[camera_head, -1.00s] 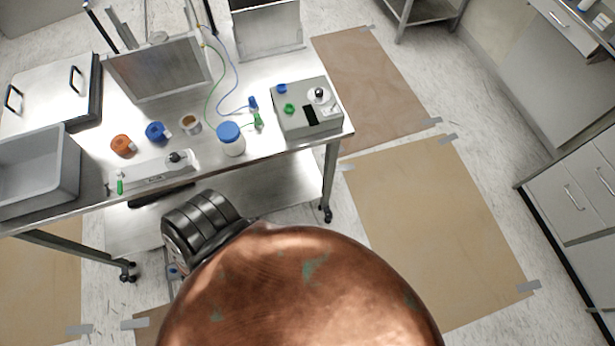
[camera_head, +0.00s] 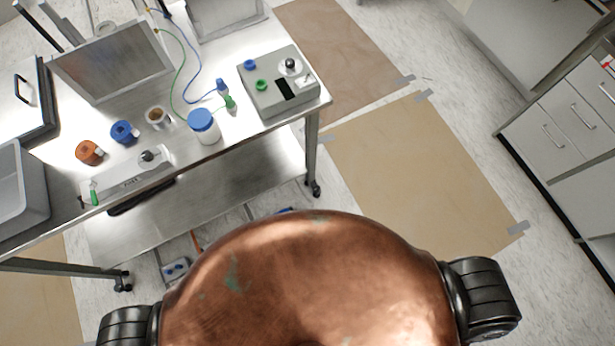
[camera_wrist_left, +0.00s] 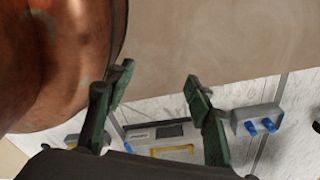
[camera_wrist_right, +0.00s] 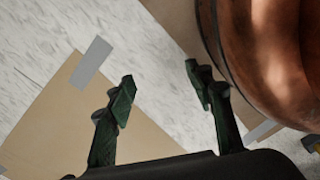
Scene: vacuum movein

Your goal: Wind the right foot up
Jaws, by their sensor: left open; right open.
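A large copper dome (camera_head: 310,285) fills the lower middle of the head view. It also shows at the left of the left wrist view (camera_wrist_left: 50,60) and at the right of the right wrist view (camera_wrist_right: 275,55). No foot is clearly seen under it; its underside is hidden. My left gripper (camera_wrist_left: 160,82) is open and empty, beside the copper body. My right gripper (camera_wrist_right: 160,78) is open and empty, with the copper body close to its right finger. Both grippers are out of the head view; black arm parts show on both sides of the dome.
A steel table (camera_head: 240,150) on castors stands ahead, bearing a blue-lidded jar (camera_head: 203,128) and a grey device (camera_head: 278,85). A grey box with blue knobs (camera_wrist_left: 258,122) and a yellow-handled case (camera_wrist_left: 165,140) lie low. Brown floor sheets (camera_head: 415,170) lie right; drawers (camera_head: 560,130) stand farther right.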

